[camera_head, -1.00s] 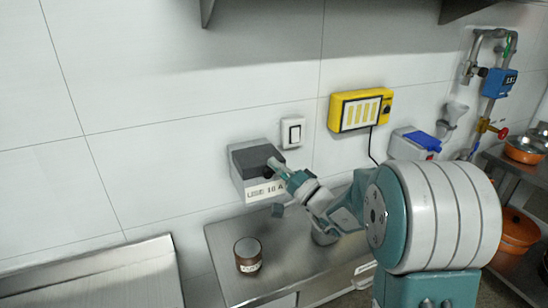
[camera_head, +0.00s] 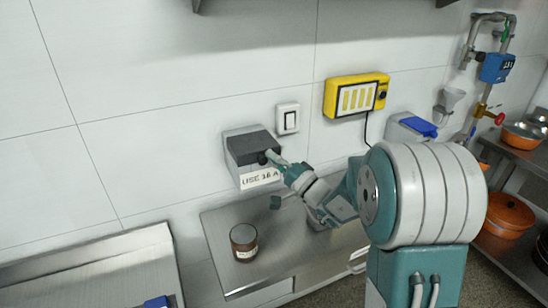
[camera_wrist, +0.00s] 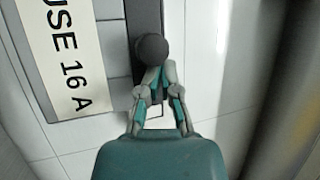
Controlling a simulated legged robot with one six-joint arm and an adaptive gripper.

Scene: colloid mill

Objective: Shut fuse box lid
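The grey fuse box (camera_head: 240,172) is on the wall left of centre, with a white "USE 16 A" label on its lower front. Its dark lid (camera_head: 250,146) covers the upper part and has a round dark knob (camera_head: 262,158). I cannot tell whether the lid is fully shut. My gripper (camera_head: 273,157) is at the knob from the right. In the wrist view, my gripper's fingers (camera_wrist: 161,72) converge with their tips close together just below the knob (camera_wrist: 152,48), overlapping its lower edge. The knob does not appear clasped between them. The label (camera_wrist: 68,62) is at the left.
A steel counter (camera_head: 222,225) below bears a brown jar (camera_head: 243,242). A white switch (camera_head: 288,118) and a yellow panel (camera_head: 355,97) are on the wall to the right. A blue-topped box (camera_head: 415,127) and pipes with a blue meter (camera_head: 497,67) stand farther right.

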